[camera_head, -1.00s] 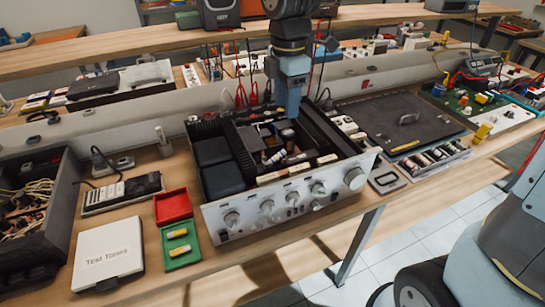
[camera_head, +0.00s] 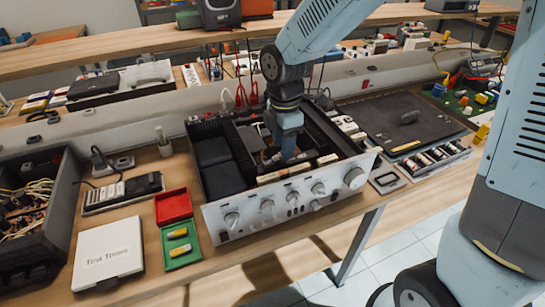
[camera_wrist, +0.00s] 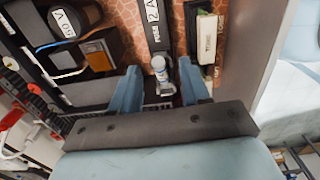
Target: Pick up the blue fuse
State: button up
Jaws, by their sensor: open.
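My gripper (camera_head: 287,155) reaches down into the open amplifier (camera_head: 285,207) on the bench in the head view. In the wrist view my gripper (camera_wrist: 159,72) is open, with one finger on each side of a small fuse-like cylinder (camera_wrist: 159,66). This cylinder looks pale bluish-white with a metal end, and its lower part sits at a dark holder. There is a visible gap between it and each finger. A dark strip marked "2A" (camera_wrist: 153,14) runs above it. In the head view my gripper and the chassis hide the fuse.
Inside the chassis, a black capacitor (camera_wrist: 72,22) and an orange-brown part (camera_wrist: 98,55) are to the left, and a pale block (camera_wrist: 207,38) to the right. A red tray (camera_head: 173,206) is empty.

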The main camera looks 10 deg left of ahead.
jog(key=shift+f, duration=0.65)
jog(key=shift+c, duration=0.3)
grip_shut()
